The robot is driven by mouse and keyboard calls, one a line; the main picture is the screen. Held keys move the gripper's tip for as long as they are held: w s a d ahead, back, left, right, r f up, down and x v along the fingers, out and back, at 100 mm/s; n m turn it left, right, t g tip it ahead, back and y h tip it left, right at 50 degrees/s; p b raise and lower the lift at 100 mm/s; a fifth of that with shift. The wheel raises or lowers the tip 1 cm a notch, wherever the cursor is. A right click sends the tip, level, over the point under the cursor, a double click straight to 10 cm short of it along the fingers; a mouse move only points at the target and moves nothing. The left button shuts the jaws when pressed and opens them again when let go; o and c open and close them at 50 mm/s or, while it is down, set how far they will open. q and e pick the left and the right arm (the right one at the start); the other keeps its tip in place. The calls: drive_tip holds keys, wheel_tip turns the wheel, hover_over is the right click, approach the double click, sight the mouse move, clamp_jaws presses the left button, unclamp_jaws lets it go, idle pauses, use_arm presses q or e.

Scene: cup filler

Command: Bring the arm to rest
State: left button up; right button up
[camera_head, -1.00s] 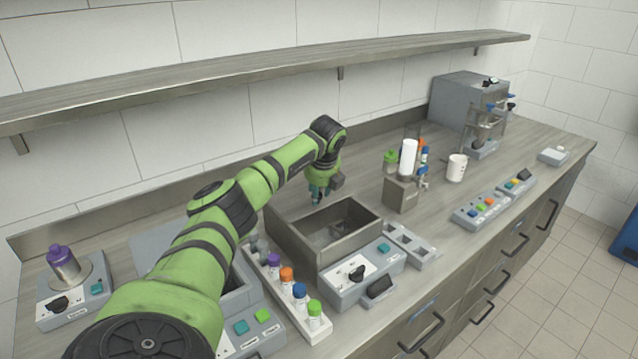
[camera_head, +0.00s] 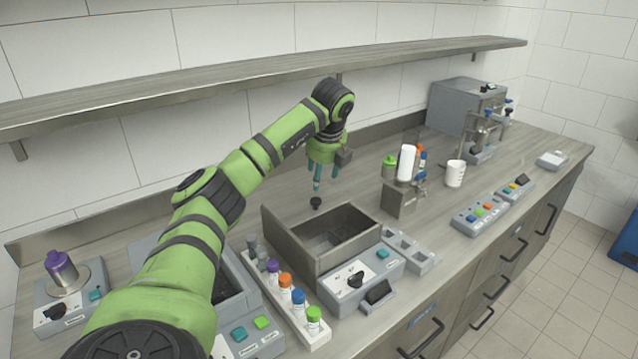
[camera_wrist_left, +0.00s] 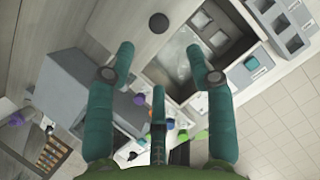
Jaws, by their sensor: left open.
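My left arm (camera_head: 207,205) reaches in from the left over the counter. Its gripper (camera_head: 318,182) points down above the back edge of the open grey basin box (camera_head: 290,245). In the left wrist view the teal fingers (camera_wrist_left: 160,65) are spread apart with nothing between them. A small black knob-like piece (camera_head: 316,203) is on the counter behind the box, below the fingertips; it also shows in the left wrist view (camera_wrist_left: 159,23), apart from the fingers. My right gripper is not in view.
A rack of capped vials (camera_head: 286,295) stands left of the box, and a control panel (camera_head: 362,280) in front. A dispenser (camera_head: 403,195), a white cup (camera_head: 455,173) and a grey machine (camera_head: 462,105) stand to the right. A shelf (camera_head: 270,75) runs along the wall above the arm.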

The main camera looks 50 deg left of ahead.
use_arm(q)
drive_tip(key=shift+s+d+r, duration=0.1)
drive_tip(key=shift+d+r, duration=0.1)
drive_tip(key=shift+r, duration=0.5)
